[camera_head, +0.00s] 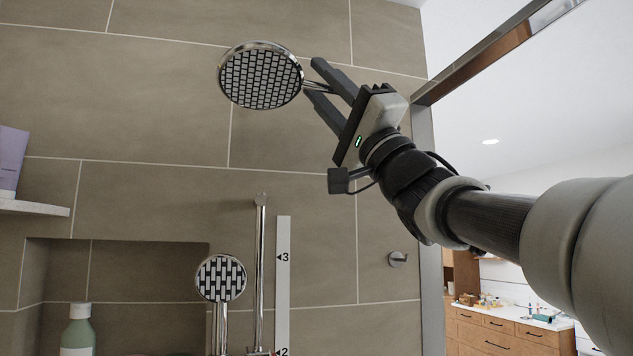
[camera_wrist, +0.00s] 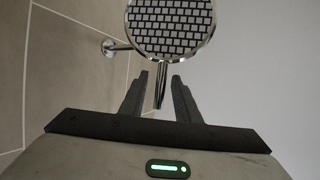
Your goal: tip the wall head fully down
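The wall head (camera_head: 260,75) is a round chrome shower head with a dark checkered face, high on the tiled wall. Its face is turned outward and somewhat down toward the head camera. In the wrist view the wall head (camera_wrist: 170,25) joins a chrome arm to a round wall mount (camera_wrist: 109,47). A short thin handle (camera_wrist: 160,88) sticks out from its rim. My gripper (camera_head: 313,78) is at the right of the head. In the wrist view my gripper (camera_wrist: 159,76) has its fingers apart on both sides of the handle, with gaps showing.
A hand shower (camera_head: 221,278) and a chrome rail (camera_head: 260,270) are below, beside a marked scale strip (camera_head: 283,285). A wall hook (camera_head: 398,258) is lower right. A metal frame (camera_head: 490,52) edges the shower at right. A shelf (camera_head: 35,207) is at left.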

